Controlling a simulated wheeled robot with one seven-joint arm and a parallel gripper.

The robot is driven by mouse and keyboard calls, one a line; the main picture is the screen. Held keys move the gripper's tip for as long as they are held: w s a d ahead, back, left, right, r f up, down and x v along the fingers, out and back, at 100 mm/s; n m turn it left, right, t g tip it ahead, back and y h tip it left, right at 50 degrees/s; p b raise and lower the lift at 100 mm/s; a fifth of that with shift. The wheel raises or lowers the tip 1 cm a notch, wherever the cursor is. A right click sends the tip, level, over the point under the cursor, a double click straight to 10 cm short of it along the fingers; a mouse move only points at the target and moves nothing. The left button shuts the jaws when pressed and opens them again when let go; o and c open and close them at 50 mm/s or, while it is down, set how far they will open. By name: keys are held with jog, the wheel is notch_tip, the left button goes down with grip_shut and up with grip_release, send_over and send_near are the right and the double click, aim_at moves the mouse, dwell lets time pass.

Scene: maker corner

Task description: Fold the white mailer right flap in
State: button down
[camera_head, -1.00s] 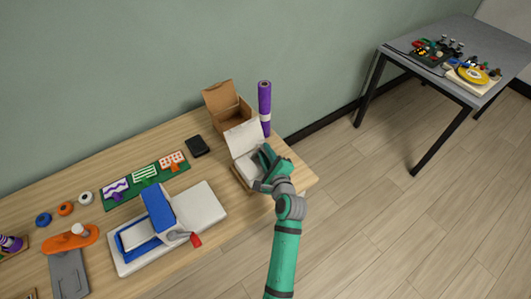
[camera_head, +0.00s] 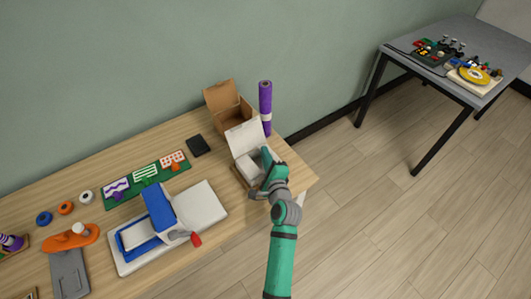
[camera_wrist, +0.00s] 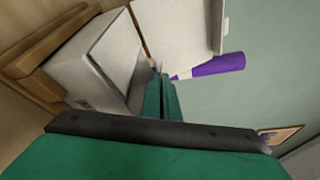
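The white mailer (camera_head: 242,138) stands near the right end of the wooden table with its lid raised at the back. A pale block-like white part (camera_head: 248,168) shows in its lower half. In the wrist view the mailer's white body (camera_wrist: 95,62) lies left of the fingers, and a white panel (camera_wrist: 185,22) rises above them. My gripper (camera_head: 267,158) is at the mailer's right side; its green fingers (camera_wrist: 158,80) are together in the wrist view, with nothing visible between them. The right flap is not clearly seen; my gripper covers much of that side. I cannot tell whether they touch.
A purple roll (camera_head: 265,100) stands upright just behind the mailer, with an open brown box (camera_head: 228,108) to its left. A brown wooden edge (camera_wrist: 40,60) borders the mailer. A blue and white press (camera_head: 160,215) is at left. Floor lies beyond the table's right end.

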jog(key=shift+f, duration=0.15)
jog(key=c, duration=2)
grip_release()
jog(key=shift+s, duration=0.1)
